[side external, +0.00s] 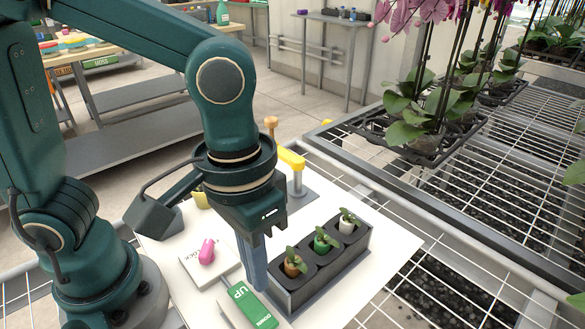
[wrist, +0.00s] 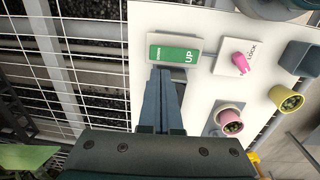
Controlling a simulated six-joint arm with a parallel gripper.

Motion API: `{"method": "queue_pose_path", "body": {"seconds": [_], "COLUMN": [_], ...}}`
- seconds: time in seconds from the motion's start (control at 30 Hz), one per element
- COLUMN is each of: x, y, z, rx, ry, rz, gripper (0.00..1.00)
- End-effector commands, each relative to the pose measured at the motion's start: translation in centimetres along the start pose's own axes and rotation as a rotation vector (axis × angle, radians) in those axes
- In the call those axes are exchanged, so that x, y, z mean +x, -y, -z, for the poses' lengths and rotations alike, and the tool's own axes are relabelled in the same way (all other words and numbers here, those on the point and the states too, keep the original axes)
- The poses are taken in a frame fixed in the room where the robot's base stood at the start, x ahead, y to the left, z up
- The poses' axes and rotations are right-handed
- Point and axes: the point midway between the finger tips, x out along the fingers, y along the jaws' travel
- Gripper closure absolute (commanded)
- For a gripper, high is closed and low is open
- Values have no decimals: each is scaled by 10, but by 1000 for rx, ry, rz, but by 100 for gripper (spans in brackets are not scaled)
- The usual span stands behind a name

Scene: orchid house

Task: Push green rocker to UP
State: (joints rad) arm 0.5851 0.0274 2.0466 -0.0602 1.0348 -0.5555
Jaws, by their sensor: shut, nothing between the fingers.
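The green rocker (side external: 252,303) sits on a white plate on the white board, with "UP" printed at its far end and smaller white marking at the near end. In the wrist view the rocker (wrist: 175,54) lies crosswise, with "UP" at its right end. Its tilt is hard to tell. My gripper (side external: 259,285) is shut and empty, pointing down beside the rocker. In the wrist view my gripper's fingertips (wrist: 162,72) are at the rocker's lower edge, left of the "UP" lettering. I cannot tell whether they touch it.
A pink knob (side external: 207,251) on a "LOCK" plate is beside the rocker. A dark planter (side external: 325,273) with three small potted plants stands close on the gripper's other side. A yellow-topped post (side external: 291,160) rises behind. A yellow pot (wrist: 286,98) and a pink pot (wrist: 229,118) show in the wrist view.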

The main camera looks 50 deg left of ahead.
Motion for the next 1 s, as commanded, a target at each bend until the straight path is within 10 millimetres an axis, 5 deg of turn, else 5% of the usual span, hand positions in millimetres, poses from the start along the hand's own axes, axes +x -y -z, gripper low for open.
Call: {"method": "queue_pose_path", "body": {"seconds": [0.4,1.0], "x": [64,73], "y": [0,-1], "z": [-1,0], "rx": [2,5], "ry": [4,3], "rz": [2,15], "gripper": [100,100]}}
